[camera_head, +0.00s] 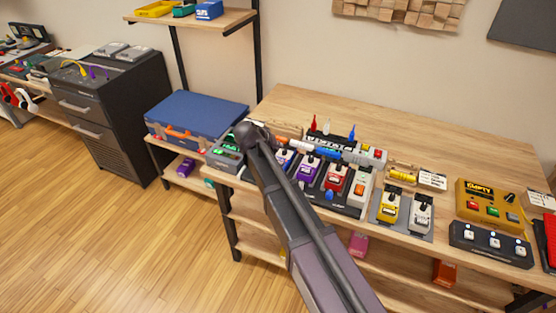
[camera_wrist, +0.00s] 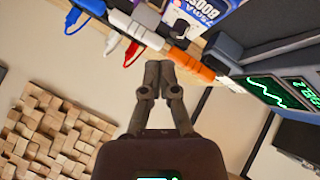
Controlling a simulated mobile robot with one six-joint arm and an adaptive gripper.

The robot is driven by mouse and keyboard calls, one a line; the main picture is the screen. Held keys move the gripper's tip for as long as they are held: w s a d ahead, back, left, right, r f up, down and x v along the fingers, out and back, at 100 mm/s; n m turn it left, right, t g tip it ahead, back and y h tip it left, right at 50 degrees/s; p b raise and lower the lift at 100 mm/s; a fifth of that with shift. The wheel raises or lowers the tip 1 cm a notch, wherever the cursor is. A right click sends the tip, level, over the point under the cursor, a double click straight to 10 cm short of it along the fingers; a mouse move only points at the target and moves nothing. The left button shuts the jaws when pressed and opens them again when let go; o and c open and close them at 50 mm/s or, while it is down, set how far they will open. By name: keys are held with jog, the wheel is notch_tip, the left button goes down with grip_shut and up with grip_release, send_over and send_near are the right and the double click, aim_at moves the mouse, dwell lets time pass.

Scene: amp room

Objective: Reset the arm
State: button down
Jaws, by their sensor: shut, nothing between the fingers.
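My arm (camera_head: 300,215) reaches up from the lower right across the front of the wooden bench to the device with a green display at its left end. In the head view the fingers cannot be made out at the arm's far end. In the wrist view my gripper (camera_wrist: 158,72) is shut, with its two dark fingers together and nothing between them. Orange, white, blue and red plugs or cables show just past the fingertips; I cannot tell how far away they are.
The wooden bench (camera_head: 470,150) holds several pedals, including a yellow "EMPTY" box (camera_head: 487,199). A device with a green trace (camera_wrist: 268,90) is right in the wrist view. A blue case (camera_head: 197,110) lies left of the bench. A dark cabinet (camera_head: 110,115) stands farther left. Floor at lower left is clear.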

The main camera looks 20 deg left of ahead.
dwell(0.8)
jog(key=s+d+f+g, duration=0.1)
jog(key=d, duration=0.7)
jog(key=s+d+f+m+g, duration=0.1)
jog(key=d+g, duration=0.1)
jog(key=d, duration=0.6)
jog(key=s+d+f+m+g, duration=0.1)
jog(key=d, duration=0.7)
jog(key=shift+s+d+g+p, duration=0.15)
jog(key=shift+d+g+p, duration=0.15)
jog(key=shift+d+p, duration=0.05)
jog(key=s+d+m+g+y, duration=0.1)
jog(key=s+d+g, duration=0.1)
jog(key=s+d, duration=0.4)
jog(key=s+d+f+m+g+y, duration=0.1)
jog(key=s+d+y, duration=0.1)
jog(key=s+d, duration=0.5)
jog(key=d, duration=0.5)
jog(key=shift+d+g+y+p, duration=0.3)
jog(key=shift+d+g+p, duration=0.05)
jog(key=shift+g+p, duration=0.05)
